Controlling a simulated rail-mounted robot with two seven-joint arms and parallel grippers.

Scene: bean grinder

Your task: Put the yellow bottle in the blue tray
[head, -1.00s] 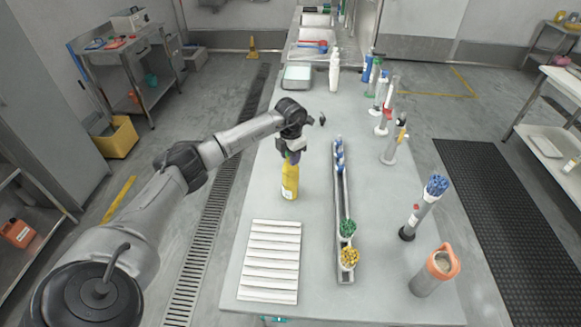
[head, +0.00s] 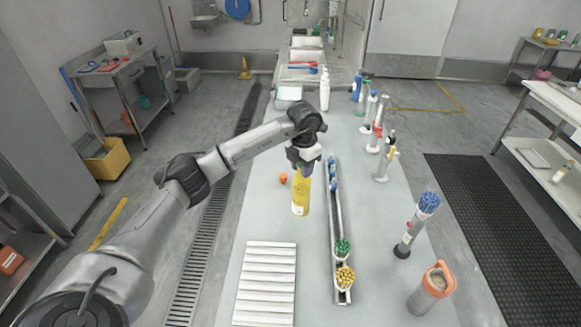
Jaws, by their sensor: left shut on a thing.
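The yellow bottle (head: 300,194) is upright over the left part of the grey table, behind the slatted white board. My left gripper (head: 303,166) comes down on its top from above and is shut on it. The fingertips are small and partly hidden by the gripper body. I cannot tell for sure whether the bottle's base is clear of the table. My right gripper is not in view. I cannot make out a blue tray in the head view.
A narrow rack (head: 337,220) with green and yellow bundles stands close right of the bottle. A small orange object (head: 283,178) is left of it. The slatted white board (head: 265,283) lies in front. Cylinders and an orange-topped jug (head: 432,288) line the right side.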

